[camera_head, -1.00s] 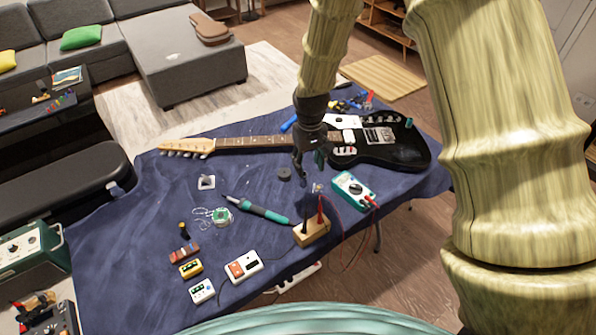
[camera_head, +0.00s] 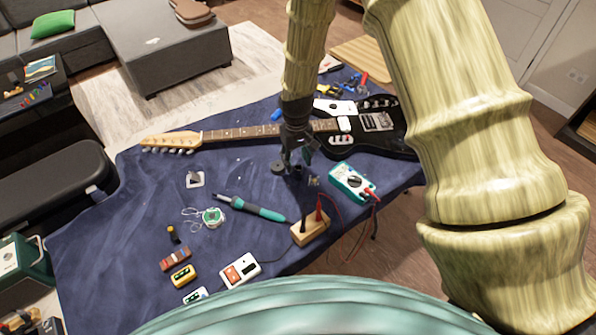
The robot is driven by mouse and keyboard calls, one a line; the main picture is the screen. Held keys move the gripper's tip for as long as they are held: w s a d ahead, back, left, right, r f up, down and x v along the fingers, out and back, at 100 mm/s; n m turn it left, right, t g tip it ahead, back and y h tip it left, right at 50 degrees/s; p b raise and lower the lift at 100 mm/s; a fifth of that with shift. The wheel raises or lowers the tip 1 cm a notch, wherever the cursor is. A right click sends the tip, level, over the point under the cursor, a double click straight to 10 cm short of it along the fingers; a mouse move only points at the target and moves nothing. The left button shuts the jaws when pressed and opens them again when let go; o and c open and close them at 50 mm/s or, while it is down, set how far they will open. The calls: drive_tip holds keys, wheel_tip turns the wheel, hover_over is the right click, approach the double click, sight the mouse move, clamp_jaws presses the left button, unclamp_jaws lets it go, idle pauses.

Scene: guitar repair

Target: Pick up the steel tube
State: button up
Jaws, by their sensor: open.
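My gripper (camera_head: 295,163) points down over the blue cloth, just in front of the guitar's neck. It is small and dark here; its jaws are open, with no held thing visible. I cannot clearly make out a steel tube; it may be hidden behind or between the dark fingers. A small metallic piece (camera_head: 313,181) lies on the cloth just right of and below the fingertips, too small to identify.
The black electric guitar (camera_head: 385,140) lies behind the gripper. A teal multimeter (camera_head: 352,181) is to the right, with leads running to a wooden block (camera_head: 310,229). A teal soldering iron (camera_head: 250,208) lies in front. Cloth (camera_head: 110,235) at left is mostly clear.

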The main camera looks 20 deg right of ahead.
sight(298, 167)
drive_tip(key=shift+s+d, duration=0.1)
drive_tip(key=shift+s, duration=0.4)
drive_tip(key=shift+w+d+f+p, duration=0.1)
drive_tip(key=shift+f+p, duration=1.1)
drive_tip(key=shift+f, duration=1.2)
drive_tip(key=shift+c, duration=0.3)
clamp_jaws()
